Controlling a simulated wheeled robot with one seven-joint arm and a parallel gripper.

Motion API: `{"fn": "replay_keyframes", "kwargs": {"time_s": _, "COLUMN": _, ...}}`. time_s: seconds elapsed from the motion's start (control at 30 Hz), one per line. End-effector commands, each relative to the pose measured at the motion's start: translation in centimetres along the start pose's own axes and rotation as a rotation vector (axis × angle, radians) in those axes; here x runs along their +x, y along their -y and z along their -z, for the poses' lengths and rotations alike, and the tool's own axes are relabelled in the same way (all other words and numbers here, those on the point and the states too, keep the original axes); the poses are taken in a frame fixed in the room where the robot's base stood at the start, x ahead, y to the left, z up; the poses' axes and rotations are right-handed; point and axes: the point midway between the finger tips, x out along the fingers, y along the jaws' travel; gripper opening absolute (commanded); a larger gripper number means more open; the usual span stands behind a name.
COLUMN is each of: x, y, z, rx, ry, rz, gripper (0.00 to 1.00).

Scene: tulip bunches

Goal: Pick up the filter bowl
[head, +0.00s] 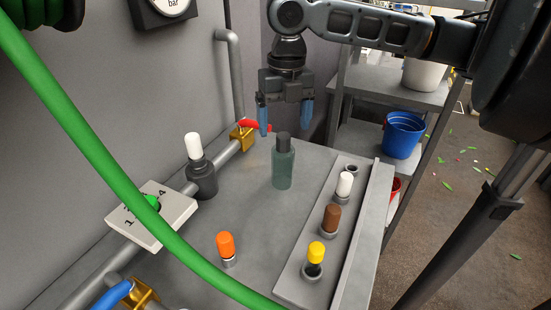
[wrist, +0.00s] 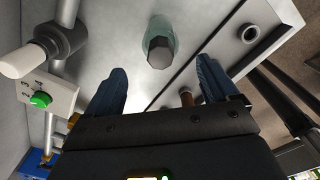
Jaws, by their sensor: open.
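The filter bowl looks to be the translucent green cylinder with a dark grey top (head: 283,170), standing upright on the grey bench. It also shows in the wrist view (wrist: 158,45), top centre, seen from above. My gripper (head: 285,117) is open, its two blue fingers pointing down above and behind the bowl's top in the head view. In the wrist view the gripper (wrist: 160,70) has its fingers wide apart, with the bowl beyond the tips, between their lines. Nothing is between the fingers. I cannot tell the exact height gap.
An orange-topped piece (head: 225,246) stands nearer. A wall pipe with a white-topped fitting (head: 195,155) and red-handled valve (head: 248,133) runs left. A green hose (head: 110,160) crosses the foreground.

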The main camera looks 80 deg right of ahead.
Motion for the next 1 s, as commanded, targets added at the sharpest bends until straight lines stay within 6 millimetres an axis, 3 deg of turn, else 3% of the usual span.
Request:
{"fn": "replay_keyframes", "kwargs": {"time_s": 0.37, "x": 3.3, "y": 0.3, "z": -0.1, "rx": 0.0, "ry": -0.007, "rz": 0.01, "gripper": 0.87}}
{"fn": "replay_keyframes", "kwargs": {"time_s": 0.63, "x": 7.0, "y": 0.2, "z": -0.5, "rx": 0.0, "ry": -0.007, "rz": 0.009, "gripper": 0.87}}
{"fn": "replay_keyframes", "kwargs": {"time_s": 1.0, "x": 7.8, "y": 0.2, "z": -0.5, "rx": -0.001, "ry": -0.004, "rz": 0.01, "gripper": 0.84}}
